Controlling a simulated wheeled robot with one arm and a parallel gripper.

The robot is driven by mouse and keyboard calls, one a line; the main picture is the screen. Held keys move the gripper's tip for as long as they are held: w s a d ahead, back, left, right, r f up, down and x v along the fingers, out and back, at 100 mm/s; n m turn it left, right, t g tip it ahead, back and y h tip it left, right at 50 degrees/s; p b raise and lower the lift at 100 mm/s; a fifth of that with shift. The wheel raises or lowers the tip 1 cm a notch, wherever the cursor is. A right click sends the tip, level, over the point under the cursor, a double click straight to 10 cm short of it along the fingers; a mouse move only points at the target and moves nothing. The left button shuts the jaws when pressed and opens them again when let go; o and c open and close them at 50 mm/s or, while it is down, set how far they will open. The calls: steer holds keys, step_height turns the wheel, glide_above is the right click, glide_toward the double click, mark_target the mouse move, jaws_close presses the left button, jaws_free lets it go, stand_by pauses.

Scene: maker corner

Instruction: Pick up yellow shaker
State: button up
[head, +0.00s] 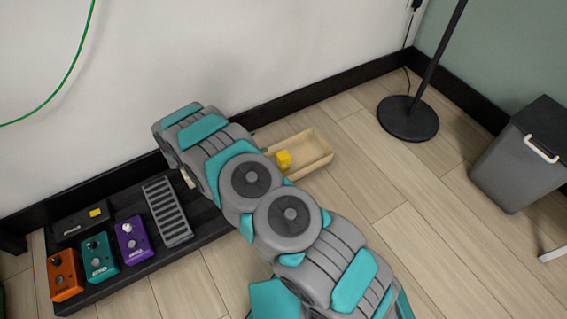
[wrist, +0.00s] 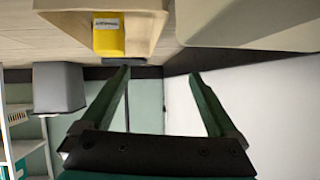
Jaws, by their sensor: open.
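The yellow shaker (head: 284,160) sits in a shallow light-wood tray (head: 318,166) on the floor, near the tray's left end and partly behind my arm. In the wrist view the yellow shaker (wrist: 109,42) shows a white label and lies inside the tray (wrist: 147,20), whose wall is seen close up. My gripper (wrist: 158,72) is open and empty, its two green fingers wide apart. The shaker is beyond the left fingertip in that view, not between the fingers.
A black pedalboard (head: 120,281) with several pedals and a small yellow block (head: 95,213) lies left of my arm. A white wall (head: 240,50) rises behind. A lamp base (head: 408,119) and grey bin (head: 518,165) stand right. Floor between tray and bin is clear.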

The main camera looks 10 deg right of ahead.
steer(key=g+h, duration=0.2)
glide_toward(282, 156)
steer(key=shift+w+d+f+m, duration=0.2)
steer(key=shift+w+d+f, duration=0.2)
steer(key=shift+d+f, duration=0.2)
steer(key=shift+w+d+f+m, duration=0.2)
steer(key=shift+w+d+f, duration=0.2)
steer(key=shift+d+f, duration=0.15)
steer(key=shift+s+d+r+b+x, duration=0.1)
steer(key=shift+r+x, duration=0.05)
steer(key=shift+x, duration=1.1)
steer(key=shift+s+d+r+b+x, duration=0.1)
steer(key=shift+r+x, duration=0.05)
steer(key=shift+x, duration=1.1)
steer(key=shift+s+d+r+b+x, duration=0.1)
steer(key=shift+x, duration=1.2)
jaws_close()
steer(key=shift+r, duration=0.15)
